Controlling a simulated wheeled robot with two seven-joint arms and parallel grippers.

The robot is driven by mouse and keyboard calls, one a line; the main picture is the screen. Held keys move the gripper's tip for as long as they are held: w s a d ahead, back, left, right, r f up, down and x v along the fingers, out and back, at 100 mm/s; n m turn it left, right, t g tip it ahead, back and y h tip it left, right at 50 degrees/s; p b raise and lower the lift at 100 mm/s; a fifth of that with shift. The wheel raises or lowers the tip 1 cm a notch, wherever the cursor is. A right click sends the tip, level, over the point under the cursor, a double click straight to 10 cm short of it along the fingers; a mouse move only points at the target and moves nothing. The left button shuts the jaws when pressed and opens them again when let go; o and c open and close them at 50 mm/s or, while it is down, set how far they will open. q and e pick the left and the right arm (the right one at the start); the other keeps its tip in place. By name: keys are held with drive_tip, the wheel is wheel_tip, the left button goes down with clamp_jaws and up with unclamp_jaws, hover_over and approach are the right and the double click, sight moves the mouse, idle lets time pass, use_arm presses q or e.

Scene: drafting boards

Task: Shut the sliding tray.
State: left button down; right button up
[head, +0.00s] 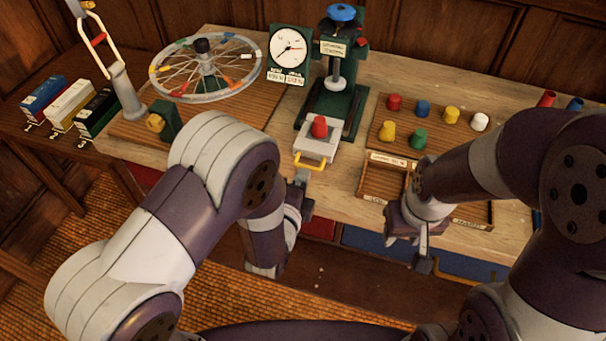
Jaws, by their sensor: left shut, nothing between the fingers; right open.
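The sliding tray (304,145) is a small light grey plate at the front of the green press (335,105). It juts out in front of the press's base, and a red peg-like piece (319,127) stands on it. A yellow handle (311,164) is on its front edge. My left gripper (304,180) is shut and empty, just in front of the handle and slightly below it in the picture. A small gap seems to show between them. My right gripper (424,258) is open and empty, over the table's front edge beside the wooden compartment box (370,187).
Several coloured pegs stand on a brown board (450,140) right of the press. A dial gauge (289,48) stands at the press's left. A spoked wheel (205,68) lies further left. A blue drawer (370,240) is below the tabletop.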

sight(318, 136)
use_arm(q)
drive_tip(key=shift+w+f, duration=0.1)
drive_tip(key=shift+w, duration=0.4)
drive_tip(key=shift+w+d, duration=0.1)
drive_tip(key=shift+d, duration=0.05)
drive_tip(key=b+x, duration=0.1)
drive_tip(key=x, duration=0.3)
drive_tip(key=r+b+x, duration=0.1)
drive_tip(key=x, duration=0.3)
drive_tip(key=r+b+x, duration=0.1)
drive_tip(key=x, duration=0.3)
drive_tip(key=shift+w+d+r, duration=0.15)
drive_tip(key=shift+w+d, duration=0.05)
drive_tip(key=shift+w, duration=0.35)
drive_tip(key=shift+w+d+r, duration=0.1)
drive_tip(key=shift+w, duration=0.15)
drive_tip(key=shift+r, duration=0.25)
